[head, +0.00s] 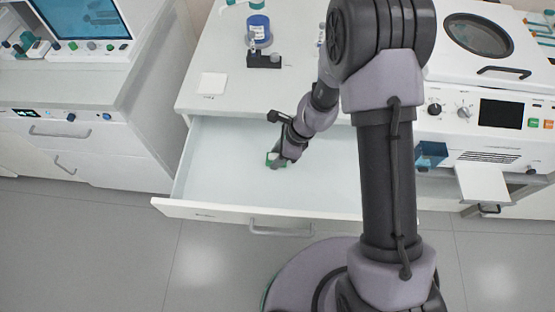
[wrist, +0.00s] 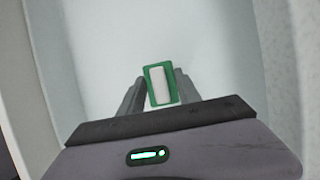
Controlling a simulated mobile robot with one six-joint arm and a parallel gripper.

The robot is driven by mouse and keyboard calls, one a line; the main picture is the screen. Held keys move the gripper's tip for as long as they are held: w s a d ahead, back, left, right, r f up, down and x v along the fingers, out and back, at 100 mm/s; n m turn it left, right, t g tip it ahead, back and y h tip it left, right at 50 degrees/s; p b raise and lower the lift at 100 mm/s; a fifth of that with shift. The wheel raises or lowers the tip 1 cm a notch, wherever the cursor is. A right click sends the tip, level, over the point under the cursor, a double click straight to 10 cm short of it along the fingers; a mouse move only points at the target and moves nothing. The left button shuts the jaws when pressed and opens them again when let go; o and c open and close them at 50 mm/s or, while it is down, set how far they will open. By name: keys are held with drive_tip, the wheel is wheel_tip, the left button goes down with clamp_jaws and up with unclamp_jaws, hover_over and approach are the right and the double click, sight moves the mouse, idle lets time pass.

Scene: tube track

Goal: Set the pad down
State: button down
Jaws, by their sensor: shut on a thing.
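My gripper (head: 277,160) reaches down into an open, empty-looking drawer (head: 225,160) in the head view. It is shut on a small pad (wrist: 160,84), which has a green rim and a white middle. In the wrist view the pad sits between the two dark fingers, above the drawer's pale floor. A bit of the pad's green edge also shows in the head view (head: 270,161). I cannot tell whether the pad touches the drawer floor.
The drawer's front panel (head: 235,213) and side walls surround my gripper. On the counter above are a white square (head: 212,83), a black block (head: 264,61) and a blue-capped jar (head: 259,28). A white machine (head: 495,112) stands at right. The drawer floor around the pad is clear.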

drive_tip(key=shift+f+b, duration=0.55)
drive_tip(key=shift+f, duration=0.85)
drive_tip(key=c, duration=0.8)
unclamp_jaws()
drive_tip(key=shift+c, duration=0.2)
drive_tip(key=shift+d, duration=0.1)
drive_tip(key=shift+r, duration=0.1)
drive_tip(key=shift+r+p, duration=0.35)
drive_tip(key=shift+p, duration=0.05)
drive_tip(key=s+d+r+n+t+p, duration=0.1)
drive_tip(key=d+r+n+p, duration=0.2)
drive_tip(key=r, duration=1.1)
drive_tip(key=s+d+r+n+t+p, duration=0.1)
drive_tip(key=d+r+n+p, duration=0.15)
drive_tip(key=r, duration=1.05)
drive_tip(key=s+d+r+n+t+h, duration=0.1)
drive_tip(key=s+d+r+n, duration=0.2)
drive_tip(key=s+r, duration=0.3)
drive_tip(key=s+d+r+n+t+h, duration=0.1)
drive_tip(key=s+d+r+n+t, duration=0.1)
drive_tip(key=s+r+n, duration=0.3)
drive_tip(key=s+d+r, duration=0.1)
drive_tip(key=s+r, duration=0.1)
drive_tip(key=s, duration=0.2)
drive_tip(key=shift+s+d+t+h, duration=0.3)
drive_tip(key=shift+d, duration=0.1)
